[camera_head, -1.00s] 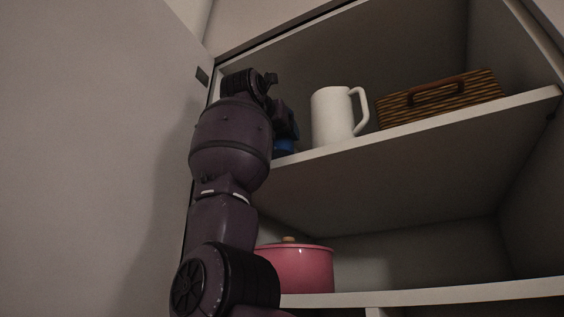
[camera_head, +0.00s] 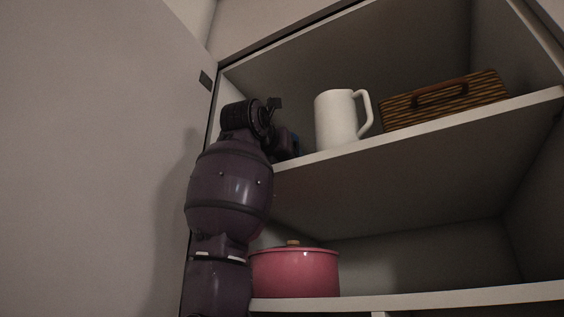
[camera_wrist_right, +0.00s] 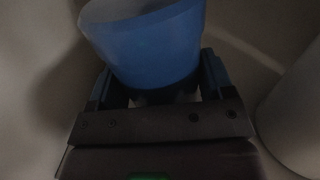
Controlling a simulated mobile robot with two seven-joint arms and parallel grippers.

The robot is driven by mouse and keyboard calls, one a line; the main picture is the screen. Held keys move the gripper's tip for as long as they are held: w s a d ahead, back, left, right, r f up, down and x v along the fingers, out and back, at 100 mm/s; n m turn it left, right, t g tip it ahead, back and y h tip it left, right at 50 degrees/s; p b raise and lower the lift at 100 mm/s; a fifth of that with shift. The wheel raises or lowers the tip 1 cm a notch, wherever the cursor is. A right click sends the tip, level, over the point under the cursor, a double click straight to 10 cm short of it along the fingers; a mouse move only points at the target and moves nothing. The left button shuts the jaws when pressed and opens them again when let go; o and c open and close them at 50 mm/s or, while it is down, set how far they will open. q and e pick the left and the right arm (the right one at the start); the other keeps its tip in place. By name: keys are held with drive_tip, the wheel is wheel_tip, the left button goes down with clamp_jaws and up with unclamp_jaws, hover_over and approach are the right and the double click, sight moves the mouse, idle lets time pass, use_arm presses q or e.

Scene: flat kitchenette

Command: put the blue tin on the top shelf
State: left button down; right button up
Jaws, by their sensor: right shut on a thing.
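The blue tin (camera_wrist_right: 150,45) is between the two fingers of my right gripper (camera_wrist_right: 158,80), which is shut on it. In the wrist view the tin stands roughly upright, slightly tilted in the picture. In the head view my right arm reaches up to the left end of the top shelf (camera_head: 430,128). My wrist hides most of the right gripper (camera_head: 287,145) and nearly all of the tin. I cannot tell whether the tin's base touches the shelf. My left gripper is not in view.
A white pitcher (camera_head: 335,122) stands on the top shelf just right of my gripper; its side shows in the wrist view (camera_wrist_right: 298,120). A striped brown box (camera_head: 445,100) is farther right. A pink pot (camera_head: 295,273) is on the shelf below. A pale door panel (camera_head: 90,160) is at left.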

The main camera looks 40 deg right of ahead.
drive_tip(key=shift+f, duration=0.2)
drive_tip(key=o, duration=1.1)
drive_tip(key=shift+r, duration=0.1)
drive_tip(key=shift+o, duration=0.2)
drive_tip(key=shift+r, duration=0.15)
drive_tip(key=b+v, duration=0.2)
drive_tip(key=v, duration=1)
drive_tip(key=shift+b, duration=0.35)
